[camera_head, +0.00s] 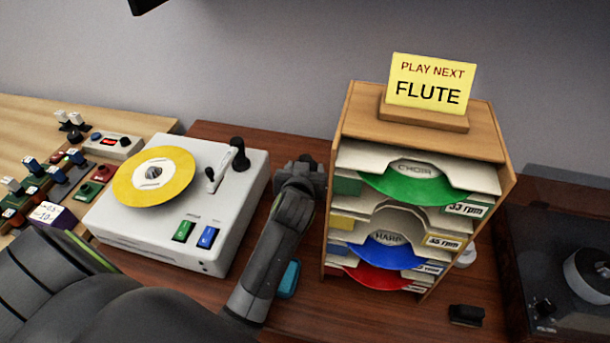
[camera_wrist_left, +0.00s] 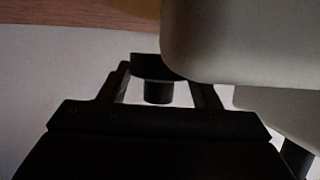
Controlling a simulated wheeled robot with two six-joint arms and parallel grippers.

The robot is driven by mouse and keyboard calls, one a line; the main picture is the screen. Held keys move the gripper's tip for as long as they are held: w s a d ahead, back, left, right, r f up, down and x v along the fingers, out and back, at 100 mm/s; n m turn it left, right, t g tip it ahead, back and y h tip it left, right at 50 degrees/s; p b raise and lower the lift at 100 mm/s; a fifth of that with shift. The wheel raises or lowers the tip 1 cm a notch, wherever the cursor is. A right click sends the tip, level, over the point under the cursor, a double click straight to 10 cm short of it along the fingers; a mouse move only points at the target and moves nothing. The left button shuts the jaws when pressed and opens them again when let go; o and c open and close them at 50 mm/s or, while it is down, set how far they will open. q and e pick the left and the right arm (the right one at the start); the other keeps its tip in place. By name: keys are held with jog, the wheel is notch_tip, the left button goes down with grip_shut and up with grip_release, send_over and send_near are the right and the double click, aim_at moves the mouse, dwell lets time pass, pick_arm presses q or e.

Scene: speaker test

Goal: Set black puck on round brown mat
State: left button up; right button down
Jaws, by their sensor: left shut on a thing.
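My left gripper (camera_head: 300,172) is between the white record player and the record rack. In the left wrist view, its fingers (camera_wrist_left: 160,90) are shut on a black puck (camera_wrist_left: 157,66) with a wide upper part and a narrower lower part. In the head view the gripper hides the puck. I cannot make out a round brown mat in either view. My right gripper is out of view.
A white record player (camera_head: 225,215) with a yellow record (camera_head: 130,185) stands left. A wooden rack (camera_head: 328,215) of sleeved records carries a yellow "FLUTE" sign (camera_head: 432,82). A dark turntable (camera_head: 535,240) stands right. A blue object (camera_head: 289,279) and black brush-like item (camera_head: 466,315) lie in front.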

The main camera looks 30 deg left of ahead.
pick_arm(q)
jog(key=shift+f, duration=0.9)
jog(key=shift+f, duration=0.4)
jog(key=shift+s+f+b, duration=0.15)
jog(key=shift+f+b, duration=0.05)
jog(key=shift+b, duration=0.15)
